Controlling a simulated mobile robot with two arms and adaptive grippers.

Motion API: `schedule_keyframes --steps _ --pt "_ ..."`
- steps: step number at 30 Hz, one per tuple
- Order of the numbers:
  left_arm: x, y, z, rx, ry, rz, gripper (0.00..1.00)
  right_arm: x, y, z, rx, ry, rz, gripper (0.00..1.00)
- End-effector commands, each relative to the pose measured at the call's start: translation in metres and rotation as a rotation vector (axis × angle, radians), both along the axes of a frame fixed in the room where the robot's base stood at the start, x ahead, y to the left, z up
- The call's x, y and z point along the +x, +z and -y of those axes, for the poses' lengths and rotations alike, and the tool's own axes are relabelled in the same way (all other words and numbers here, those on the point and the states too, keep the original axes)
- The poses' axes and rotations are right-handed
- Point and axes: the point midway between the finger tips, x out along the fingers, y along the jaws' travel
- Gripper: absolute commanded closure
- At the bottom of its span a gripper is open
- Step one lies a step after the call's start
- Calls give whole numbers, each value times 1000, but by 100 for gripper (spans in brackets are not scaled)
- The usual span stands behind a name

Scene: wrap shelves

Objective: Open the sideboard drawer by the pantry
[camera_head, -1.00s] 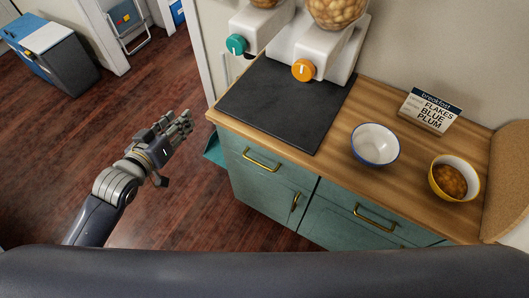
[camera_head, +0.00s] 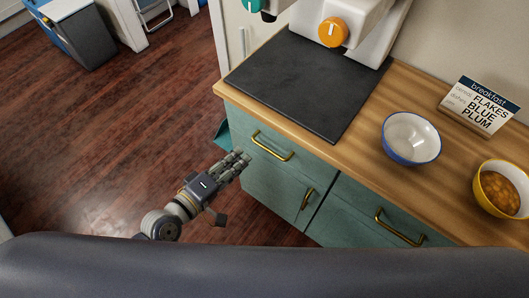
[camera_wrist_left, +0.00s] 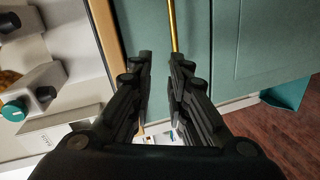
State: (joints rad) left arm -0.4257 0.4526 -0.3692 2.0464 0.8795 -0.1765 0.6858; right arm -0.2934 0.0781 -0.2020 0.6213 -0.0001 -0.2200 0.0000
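The teal sideboard (camera_head: 270,178) has a wooden top. Its left drawer front bears a brass handle (camera_head: 271,148) and looks closed. A second brass handle (camera_head: 398,230) is on the front further right. My left gripper (camera_head: 240,163) is in front of the left drawer, a little below and left of its handle in the head view. In the left wrist view my left gripper (camera_wrist_left: 160,72) is open and empty. A brass bar (camera_wrist_left: 172,25) shows just beyond its fingertips, nearer the right finger. Contact cannot be told. My right gripper is not in view.
The top holds a dark mat (camera_head: 305,82), a white bowl (camera_head: 411,138), a yellow bowl (camera_head: 502,188), a breakfast sign (camera_head: 478,106) and a dispenser (camera_head: 340,25). A small upright handle (camera_head: 306,198) is below. A teal panel (camera_head: 222,133) juts out left. Floor (camera_head: 120,140) is open.

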Motion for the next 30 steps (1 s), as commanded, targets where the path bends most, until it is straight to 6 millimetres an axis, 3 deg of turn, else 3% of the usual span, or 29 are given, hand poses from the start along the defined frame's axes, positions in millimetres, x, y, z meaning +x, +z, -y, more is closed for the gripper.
schedule_keyframes --steps 1,3,10,18,24,30 --pt "-6 -18 6 -59 12 -32 84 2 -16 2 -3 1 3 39" --pt "-12 -25 12 -125 27 -68 84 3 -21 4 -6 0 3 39" --pt "-12 -30 21 -192 45 -102 84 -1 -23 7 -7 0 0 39" --pt "23 -38 46 -192 45 -101 84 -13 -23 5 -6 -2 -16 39" --pt "51 -45 66 -189 43 -99 84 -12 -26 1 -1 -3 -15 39" --pt "65 -51 77 -186 43 -101 84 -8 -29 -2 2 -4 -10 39"
